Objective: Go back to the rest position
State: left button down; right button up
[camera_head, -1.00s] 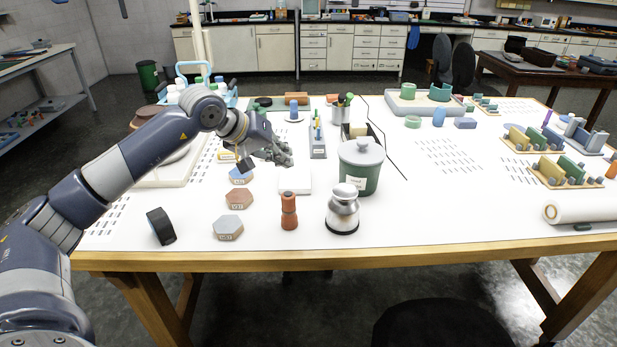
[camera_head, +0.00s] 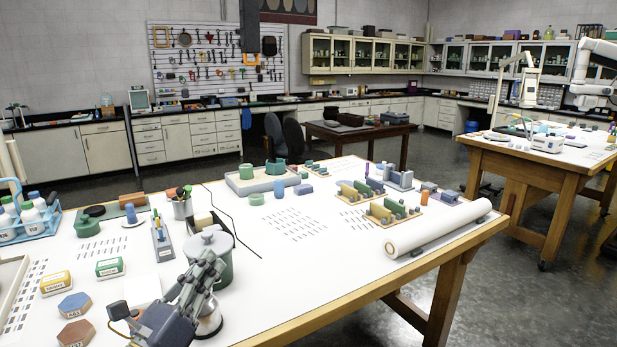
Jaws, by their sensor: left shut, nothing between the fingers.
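My left gripper (camera_head: 214,262) is in the lower left of the head view, raised over the near part of the white-topped table (camera_head: 330,245). Its fingers are shut with nothing between them. It is in front of the green lidded jar (camera_head: 222,262) and the silver pot (camera_head: 211,324), hiding parts of both. Whether it touches them I cannot tell. My right gripper is not in view.
Left of the gripper lie a blue hexagon (camera_head: 74,305), a brown hexagon (camera_head: 76,333) and a green box (camera_head: 110,268). A white roll (camera_head: 437,228) lies along the right edge. The table between jar and roll is mostly clear.

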pick_arm(q)
jog(key=s+a+f+n+g+y, duration=0.3)
jog(key=s+f+n+y, duration=0.1)
jog(key=f+n, duration=0.45)
jog(key=s+a+f+n+g+y, duration=0.2)
jog(key=s+f+n+y, duration=0.15)
jog(key=f+n, duration=0.45)
jog(key=s+a+f+n+g+y, duration=0.35)
jog(key=f+n, duration=0.35)
jog(key=n, duration=0.3)
jog(key=s+d+f+n+g+h, duration=0.1)
jog(key=s+d+f+n+g, duration=0.25)
jog(key=s+f, duration=0.45)
jog(key=s+d+f+n+g+h, duration=0.1)
jog(key=s+d+f+n+g, duration=0.3)
jog(key=s, duration=0.8)
notch_tip(320, 180, down, 24)
jog(key=a+g, duration=0.2)
jog(key=s+a+f+g, duration=0.1)
jog(key=s+a+f, duration=0.1)
jog(key=s+f, duration=1.5)
jog(key=shift+s+a+f, duration=0.3)
jog(key=shift+s+f, duration=0.05)
